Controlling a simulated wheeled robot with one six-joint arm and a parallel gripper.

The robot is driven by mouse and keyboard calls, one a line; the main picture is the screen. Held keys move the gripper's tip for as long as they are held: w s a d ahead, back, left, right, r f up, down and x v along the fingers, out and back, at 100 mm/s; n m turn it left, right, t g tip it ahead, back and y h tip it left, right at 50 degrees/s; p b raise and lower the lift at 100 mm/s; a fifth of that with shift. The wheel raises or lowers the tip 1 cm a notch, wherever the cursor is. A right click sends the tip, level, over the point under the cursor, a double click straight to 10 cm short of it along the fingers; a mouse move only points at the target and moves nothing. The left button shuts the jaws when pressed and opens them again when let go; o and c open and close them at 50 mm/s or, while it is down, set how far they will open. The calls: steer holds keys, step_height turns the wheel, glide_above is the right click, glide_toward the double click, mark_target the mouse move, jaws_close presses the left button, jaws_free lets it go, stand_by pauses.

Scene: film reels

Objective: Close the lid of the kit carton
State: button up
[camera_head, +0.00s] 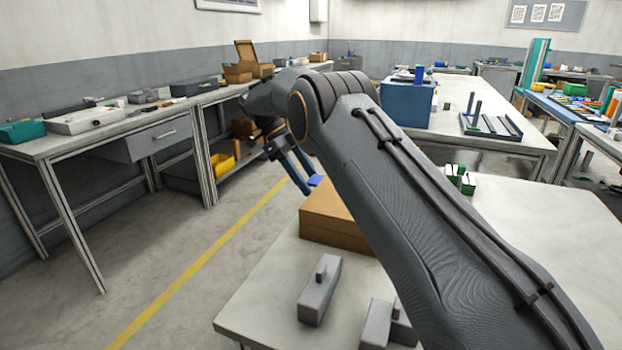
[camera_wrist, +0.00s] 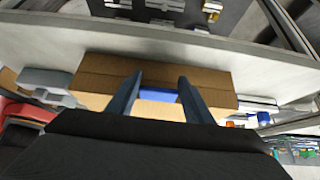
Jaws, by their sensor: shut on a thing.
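The kit carton (camera_head: 335,232) is a brown box on the near table, partly hidden behind my arm in the head view. Its lid (camera_head: 335,202) looks down flat or nearly flat; I cannot tell whether it is fully seated. The carton also shows in the wrist view (camera_wrist: 210,78), crossing behind the fingers. A blue tab (camera_wrist: 158,95) lies between the two blue-grey fingertips of my gripper (camera_wrist: 158,88), which is shut on it. In the head view the gripper (camera_head: 304,178) is at the carton's far left edge, with the tab (camera_head: 315,180) beside its fingers.
Grey blocks (camera_head: 320,290) stand on the near table (camera_head: 262,290) in front of the carton. Green items (camera_head: 460,180) are to the right, past my arm. A workbench (camera_head: 60,145) lines the left wall, with open floor between. A blue bin (camera_head: 407,103) stands on a table behind.

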steer(key=f, duration=0.1)
steer(key=f+b, duration=0.1)
steer(key=shift+a+f+h, duration=0.25)
steer(key=shift+f+h, duration=0.1)
steer(key=shift+h, duration=0.05)
steer(key=shift+o, duration=0.2)
steer(key=o, duration=0.7)
steer(key=shift+r, duration=0.2)
steer(key=o, duration=0.8)
steer(key=shift+r, duration=0.15)
step_height(320, 180, up, 10)
steer(key=shift+f+b, duration=0.1)
steer(key=shift+b, duration=0.4)
